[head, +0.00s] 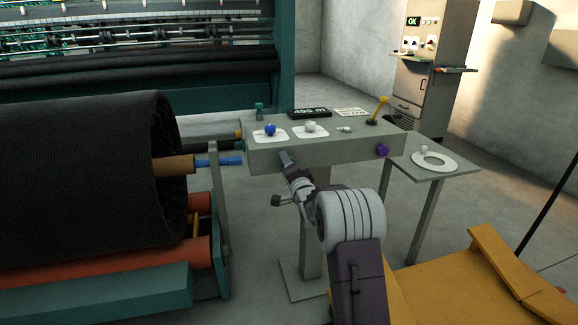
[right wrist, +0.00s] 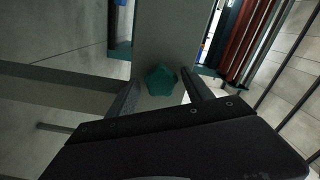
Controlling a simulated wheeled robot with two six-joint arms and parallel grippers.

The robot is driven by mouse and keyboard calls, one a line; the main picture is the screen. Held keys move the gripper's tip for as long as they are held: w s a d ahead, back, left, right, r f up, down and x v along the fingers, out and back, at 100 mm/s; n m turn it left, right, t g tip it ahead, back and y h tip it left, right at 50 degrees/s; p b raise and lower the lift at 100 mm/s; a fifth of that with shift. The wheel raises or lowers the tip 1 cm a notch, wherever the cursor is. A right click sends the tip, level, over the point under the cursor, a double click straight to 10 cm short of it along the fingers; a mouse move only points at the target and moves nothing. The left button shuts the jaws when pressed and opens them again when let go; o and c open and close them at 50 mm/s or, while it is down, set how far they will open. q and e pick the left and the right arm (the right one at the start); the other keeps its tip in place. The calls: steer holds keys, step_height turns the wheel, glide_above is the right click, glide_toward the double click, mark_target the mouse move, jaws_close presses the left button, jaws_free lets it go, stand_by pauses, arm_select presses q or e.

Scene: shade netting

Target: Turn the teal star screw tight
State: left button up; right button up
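The teal star screw (right wrist: 161,80) shows in the right wrist view on a grey face. My right gripper (right wrist: 160,77) is open, with one finger on each side of the screw and a visible gap to both. I cannot tell how deep the screw sits between the fingertips. In the head view my right gripper (head: 286,158) is at the front face of the grey console (head: 325,150), left of its middle. The screw cannot be made out there; the gripper seems to cover it. My left gripper is not in view.
A purple star screw (head: 383,150) is on the console's front right. The console top holds a blue knob (head: 270,130), a white knob (head: 310,127), a yellow lever (head: 379,107) and a display (head: 310,113). A black netting roll (head: 90,180) stands left, a side table (head: 408,163) right.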

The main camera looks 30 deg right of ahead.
steer(key=shift+s, duration=0.1)
steer(key=b+v, duration=0.1)
steer(key=v, duration=0.1)
steer(key=shift+s+a, duration=0.1)
steer(key=shift+s, duration=0.3)
steer(key=shift+w+d+n+b, duration=0.1)
steer(key=shift+w+n+b, duration=0.4)
steer(key=shift+n+b, duration=1.6)
steer(key=shift+w+d+n+b, duration=0.15)
steer(key=shift+w+n+b, duration=0.35)
steer(key=shift+n, duration=3.2)
steer(key=shift+w+d+n+b, duration=0.1)
steer(key=shift+w+n+b, duration=0.8)
steer(key=shift+n, duration=2)
